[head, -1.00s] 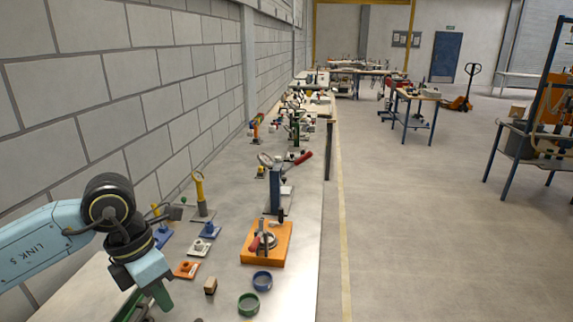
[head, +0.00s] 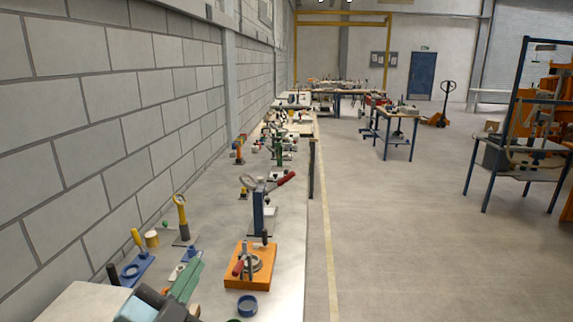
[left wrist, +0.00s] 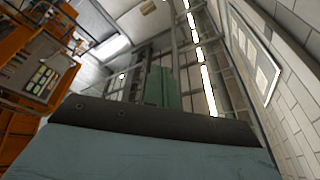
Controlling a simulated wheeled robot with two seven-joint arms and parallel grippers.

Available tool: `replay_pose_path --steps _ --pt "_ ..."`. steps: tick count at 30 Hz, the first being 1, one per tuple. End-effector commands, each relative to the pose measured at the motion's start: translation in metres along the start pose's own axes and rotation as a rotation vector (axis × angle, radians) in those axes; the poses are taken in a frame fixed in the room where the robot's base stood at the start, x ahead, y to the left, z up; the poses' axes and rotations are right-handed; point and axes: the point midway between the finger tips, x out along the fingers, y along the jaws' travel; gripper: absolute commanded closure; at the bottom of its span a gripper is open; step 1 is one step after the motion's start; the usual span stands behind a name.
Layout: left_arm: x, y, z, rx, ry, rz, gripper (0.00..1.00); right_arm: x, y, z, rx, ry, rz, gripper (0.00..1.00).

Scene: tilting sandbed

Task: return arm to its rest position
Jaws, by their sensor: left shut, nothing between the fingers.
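My left gripper (head: 187,279) shows at the bottom of the head view, left of the middle. Its green fingers point up and away over the near part of the workbench, shut and with nothing between them. Only the gripper and a bit of the blue wrist show; the rest of the left arm is out of the picture. In the left wrist view the green fingers (left wrist: 162,88) are together and point toward the ceiling and lamps. My right gripper is in neither view.
A long workbench (head: 210,307) runs along the block wall. An orange base (head: 250,270) with a clamp stands right of my gripper, near a blue ring (head: 247,306). A yellow-handled tool (head: 181,213) stands farther back. Open floor lies right of the bench.

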Motion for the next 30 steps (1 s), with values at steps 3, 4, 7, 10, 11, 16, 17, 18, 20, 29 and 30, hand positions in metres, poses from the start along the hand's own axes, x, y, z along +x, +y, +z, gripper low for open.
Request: replay_pose_path --steps 3,4,7,10,11,16,17,18,20,29,30 --pt "-0.037 0.019 0.065 -0.177 -0.347 0.036 1.0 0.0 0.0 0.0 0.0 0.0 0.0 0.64" --pt "-0.05 0.026 0.08 -0.218 -0.434 0.052 1.0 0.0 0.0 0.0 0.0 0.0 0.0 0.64" --pt "-0.098 0.052 0.12 -0.337 -0.707 0.118 1.0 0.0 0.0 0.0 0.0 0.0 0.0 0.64" --pt "-0.147 0.076 0.142 -0.431 -0.931 0.193 1.0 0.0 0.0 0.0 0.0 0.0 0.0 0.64" --pt "-0.161 0.083 0.147 -0.454 -0.988 0.215 1.0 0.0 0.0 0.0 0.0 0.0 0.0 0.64" --pt "-0.231 0.113 0.154 -0.561 -1.259 0.341 1.0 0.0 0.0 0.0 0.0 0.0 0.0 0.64" --pt "-0.242 0.117 0.154 -0.576 -1.3 0.362 1.0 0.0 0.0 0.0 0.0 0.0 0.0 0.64" --pt "-0.258 0.123 0.153 -0.597 -1.353 0.393 1.0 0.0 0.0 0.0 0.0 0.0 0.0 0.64" --pt "-0.28 0.13 0.149 -0.626 -1.43 0.438 1.0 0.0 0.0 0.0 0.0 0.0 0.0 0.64" --pt "-0.302 0.196 0.212 -0.637 -1.506 0.488 1.0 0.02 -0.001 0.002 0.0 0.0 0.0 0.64" --pt "-0.305 0.207 0.223 -0.637 -1.51 0.491 1.0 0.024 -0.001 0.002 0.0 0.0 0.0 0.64"
